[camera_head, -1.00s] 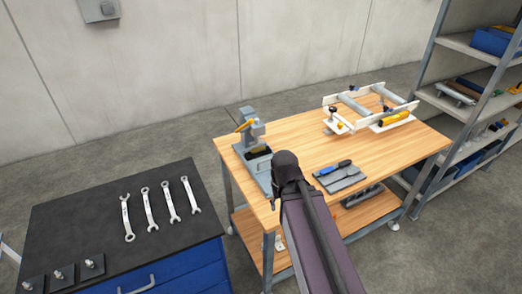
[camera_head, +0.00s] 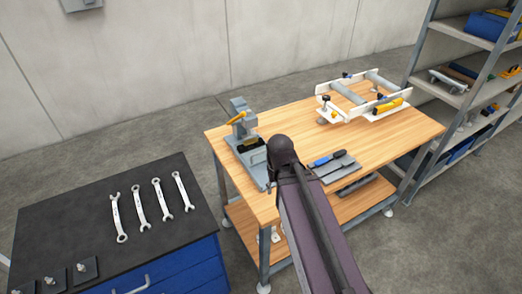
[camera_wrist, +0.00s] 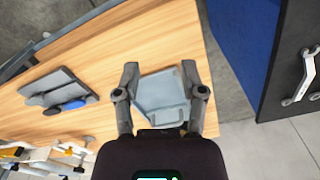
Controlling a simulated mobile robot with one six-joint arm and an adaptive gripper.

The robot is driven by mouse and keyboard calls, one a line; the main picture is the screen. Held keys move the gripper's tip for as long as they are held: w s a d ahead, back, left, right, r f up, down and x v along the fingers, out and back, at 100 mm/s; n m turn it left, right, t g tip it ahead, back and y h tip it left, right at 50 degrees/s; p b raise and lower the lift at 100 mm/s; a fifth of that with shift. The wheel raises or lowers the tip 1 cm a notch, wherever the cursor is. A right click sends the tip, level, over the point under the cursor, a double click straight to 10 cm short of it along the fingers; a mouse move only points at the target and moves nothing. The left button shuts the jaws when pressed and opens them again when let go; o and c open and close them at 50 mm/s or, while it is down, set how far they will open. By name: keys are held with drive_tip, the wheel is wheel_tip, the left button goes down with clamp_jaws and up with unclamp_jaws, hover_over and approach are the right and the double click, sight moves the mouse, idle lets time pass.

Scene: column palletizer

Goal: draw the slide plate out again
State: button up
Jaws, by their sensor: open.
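A grey plate-like part with a raised loop handle (camera_wrist: 165,116) shows between my fingers in the wrist view; it looks like the slide plate, though I cannot be sure. It lies at the bench's end. My gripper (camera_wrist: 160,72) is open around this part in the picture, with a finger on each side and no clear contact. In the head view, a grey fixture (camera_head: 240,106) with a yellow lever stands at the bench's left end. Its grey base (camera_head: 259,172) runs toward me, partly hidden behind my arm. My fingertips are hidden in that view.
The wooden bench (camera_head: 300,130) holds a grey tray with a blue-handled tool (camera_head: 335,160) and a white roller frame (camera_head: 360,95). A blue cabinet (camera_head: 170,262) with several wrenches stands left, across a gap. A shelf (camera_head: 460,100) stands right.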

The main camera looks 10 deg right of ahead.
sight(262, 151)
drive_tip(key=w+d+f+m+t+b, duration=0.1)
drive_tip(key=w+m+t, duration=0.1)
drive_tip(key=w+m, duration=1.2)
drive_tip(key=w, duration=1.3)
drive_tip(key=shift+d+f+y+b, duration=0.15)
drive_tip(key=shift+d+y+b, duration=0.1)
drive_tip(key=shift+y+b, duration=0.05)
drive_tip(key=shift+f, duration=0.2)
drive_tip(key=shift+w+a+f+b, duration=0.1)
drive_tip(key=shift+w+f+b, duration=0.1)
drive_tip(key=shift+f+b, duration=1)
drive_tip(key=shift+w+a+f+b, duration=0.1)
drive_tip(key=shift+w+f+b, duration=0.1)
drive_tip(key=shift+f+b, duration=1)
drive_tip(key=shift+w+a+f+b, duration=0.1)
drive_tip(key=shift+w+f+b, duration=0.1)
drive_tip(key=shift+f+b, duration=1)
drive_tip(key=shift+r, duration=0.15)
clamp_jaws()
